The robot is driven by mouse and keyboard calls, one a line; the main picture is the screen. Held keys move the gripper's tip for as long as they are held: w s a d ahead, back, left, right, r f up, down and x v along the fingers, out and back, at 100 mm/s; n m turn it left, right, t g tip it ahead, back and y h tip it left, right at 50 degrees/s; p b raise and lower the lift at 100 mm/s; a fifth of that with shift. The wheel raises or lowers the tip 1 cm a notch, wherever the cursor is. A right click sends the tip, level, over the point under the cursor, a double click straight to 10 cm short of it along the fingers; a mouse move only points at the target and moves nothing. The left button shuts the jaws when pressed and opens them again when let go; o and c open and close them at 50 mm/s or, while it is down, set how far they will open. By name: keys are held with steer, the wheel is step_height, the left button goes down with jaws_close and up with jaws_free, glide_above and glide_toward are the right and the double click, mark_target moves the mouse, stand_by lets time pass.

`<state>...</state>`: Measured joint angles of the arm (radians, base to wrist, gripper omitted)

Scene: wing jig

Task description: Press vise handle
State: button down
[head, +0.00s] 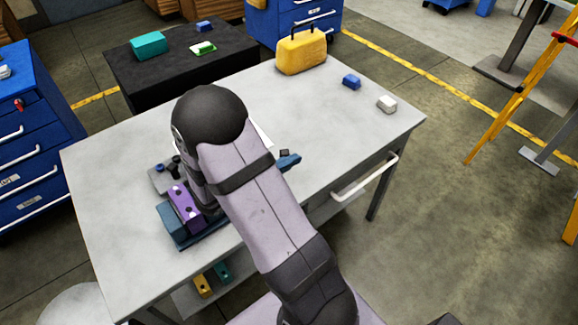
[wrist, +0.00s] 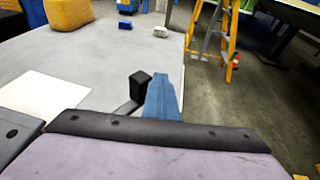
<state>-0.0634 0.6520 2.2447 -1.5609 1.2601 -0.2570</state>
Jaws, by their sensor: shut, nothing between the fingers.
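A blue vise-like fixture (head: 172,226) stands near the front edge of the grey table, with a purple block (head: 185,207) in it. My gripper (head: 211,208) points down just right of the purple block, largely hidden by my arm; it is shut and empty. A blue bar (head: 288,162) shows right of my arm, with a small dark block (head: 284,152) beside it. The wrist view also shows the blue bar (wrist: 161,98) and dark block (wrist: 140,88). Which part is the vise handle, and any contact with it, I cannot tell.
A grey plate with dark knobs (head: 163,178) lies behind the purple block. A yellow case (head: 302,51), a blue block (head: 351,82) and a white block (head: 386,104) stand at the table's back right. A white sheet (wrist: 42,95) lies near the blue bar. The table's left side is clear.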

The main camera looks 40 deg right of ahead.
steer(key=shift+w+d, duration=0.15)
steer(key=shift+w, duration=0.05)
stand_by(0.3)
steer(key=shift+s, duration=0.1)
stand_by(1.1)
steer(key=s+a+r+p, duration=0.3)
steer(key=s+a+p, duration=0.3)
steer(key=s, duration=0.6)
steer(key=shift+p, duration=1.25)
